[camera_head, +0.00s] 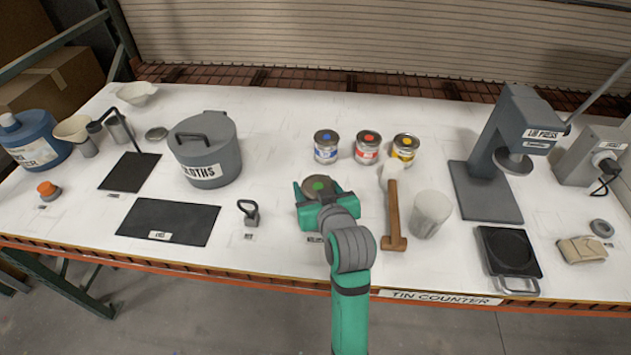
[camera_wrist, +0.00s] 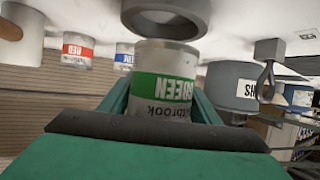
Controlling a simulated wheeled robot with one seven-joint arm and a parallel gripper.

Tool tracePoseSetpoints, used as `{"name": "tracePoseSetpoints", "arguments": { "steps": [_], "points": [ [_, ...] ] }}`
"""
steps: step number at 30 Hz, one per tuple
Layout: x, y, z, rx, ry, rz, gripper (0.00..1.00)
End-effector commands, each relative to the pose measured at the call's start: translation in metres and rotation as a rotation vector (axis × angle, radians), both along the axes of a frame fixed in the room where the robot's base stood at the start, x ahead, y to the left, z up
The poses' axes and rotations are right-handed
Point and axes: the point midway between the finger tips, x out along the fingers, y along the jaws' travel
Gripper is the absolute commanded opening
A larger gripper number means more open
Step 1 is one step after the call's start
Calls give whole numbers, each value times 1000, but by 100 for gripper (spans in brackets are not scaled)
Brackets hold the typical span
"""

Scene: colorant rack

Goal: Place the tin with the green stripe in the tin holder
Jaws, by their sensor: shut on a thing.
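The tin with the green stripe (camera_wrist: 165,85) is between the fingers of my gripper (camera_wrist: 160,108), which is shut on it. The wrist view is upside down. In the head view the tin (camera_head: 318,185) shows its grey lid with a green dot, and my gripper (camera_head: 320,205) holds it over the middle of the counter. A thick grey ring (camera_wrist: 165,20), which looks like the tin holder, is at the tin's lower end. I cannot tell whether the tin is above it or partly inside. The ring is hidden in the head view.
Blue (camera_head: 326,146), red (camera_head: 368,147) and yellow (camera_head: 404,149) tins stand behind. A mallet (camera_head: 394,215) and a pale cup (camera_head: 431,214) are close at right. A small dark weight-like tool (camera_head: 249,212) and a big grey pot (camera_head: 205,155) are at left.

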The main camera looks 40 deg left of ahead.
Motion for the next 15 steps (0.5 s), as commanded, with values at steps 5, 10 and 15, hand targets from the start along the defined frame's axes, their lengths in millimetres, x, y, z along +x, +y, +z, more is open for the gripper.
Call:
{"name": "tracePoseSetpoints", "arguments": {
  "steps": [5, 10, 15],
  "points": [
    [2, 3, -7, 1, -1, 2, 27],
    [4, 8, -19, 1, 2, 5, 27],
    [4, 7, -39, 1, 3, 4, 27]
  ]
}}
